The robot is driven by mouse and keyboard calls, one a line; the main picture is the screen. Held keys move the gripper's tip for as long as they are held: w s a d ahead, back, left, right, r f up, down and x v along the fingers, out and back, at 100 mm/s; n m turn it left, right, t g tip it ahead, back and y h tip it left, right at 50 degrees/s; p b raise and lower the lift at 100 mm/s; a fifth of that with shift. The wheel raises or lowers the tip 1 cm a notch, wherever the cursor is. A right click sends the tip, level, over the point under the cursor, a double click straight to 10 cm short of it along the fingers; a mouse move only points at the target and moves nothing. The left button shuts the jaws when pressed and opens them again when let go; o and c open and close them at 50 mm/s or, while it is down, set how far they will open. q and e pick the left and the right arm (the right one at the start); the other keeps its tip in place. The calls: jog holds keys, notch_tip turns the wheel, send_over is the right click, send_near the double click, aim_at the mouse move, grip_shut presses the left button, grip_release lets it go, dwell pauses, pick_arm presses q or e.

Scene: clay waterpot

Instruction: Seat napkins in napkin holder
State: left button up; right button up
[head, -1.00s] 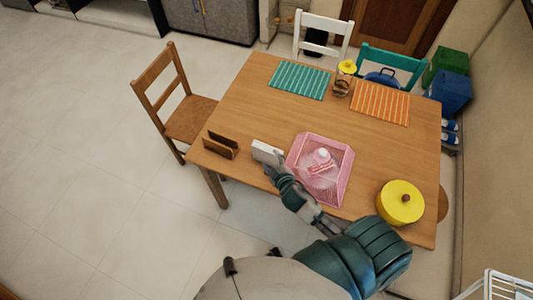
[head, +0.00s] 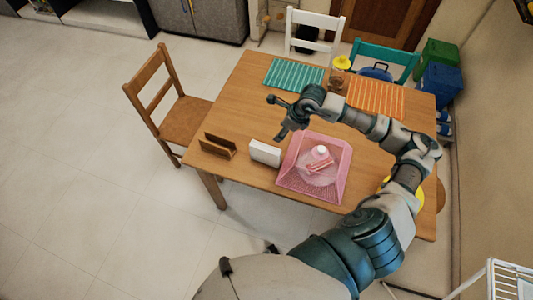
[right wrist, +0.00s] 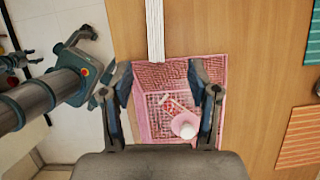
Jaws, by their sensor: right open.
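The napkins (head: 265,152) are a white upright stack on the near side of the wooden table (head: 235,105). They also show edge-on at the top of the right wrist view (right wrist: 154,30). The napkin holder (head: 218,145) is brown, with two upright boards and an empty slot, left of the napkins. My right gripper (head: 276,118) is open and empty, raised above the table behind the napkins. In the right wrist view its fingers (right wrist: 160,92) are spread over the pink basket.
A pink mesh basket (head: 341,176) with a white-capped item stands right of the napkins. A yellow pot (head: 386,186) is partly hidden by my right arm. Teal (head: 293,75) and orange (head: 376,99) placemats lie at the back. A wooden chair (head: 170,105) stands left.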

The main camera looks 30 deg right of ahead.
jog(key=p, duration=0.1)
send_near(265, 148)
jog(key=x, duration=0.5)
jog(key=shift+w+a+r, duration=0.1)
jog(key=shift+w+a, duration=0.05)
jog(key=shift+w, duration=0.05)
jog(key=shift+w+f, duration=0.15)
jog(key=shift+f, duration=0.45)
jog(key=x, duration=0.3)
jog(key=p+x, duration=0.1)
jog(key=shift+d+f, duration=0.3)
jog(key=shift+d, duration=0.05)
jog(key=shift+a+f, duration=0.1)
jog(key=shift+a, duration=0.15)
pick_arm(q)
jog(key=shift+a+r+b, duration=0.3)
jog(key=shift+a+r, duration=0.4)
jog(key=shift+a, duration=0.05)
pick_arm(e)
jog(key=shift+d+f, duration=0.25)
jog(key=shift+f, duration=0.05)
jog(key=shift+a, duration=0.1)
jog(key=shift+a+r, duration=0.1)
jog(key=shift+c, duration=0.7)
pick_arm(q)
jog(key=shift+a, duration=0.1)
pick_arm(e)
grip_shut()
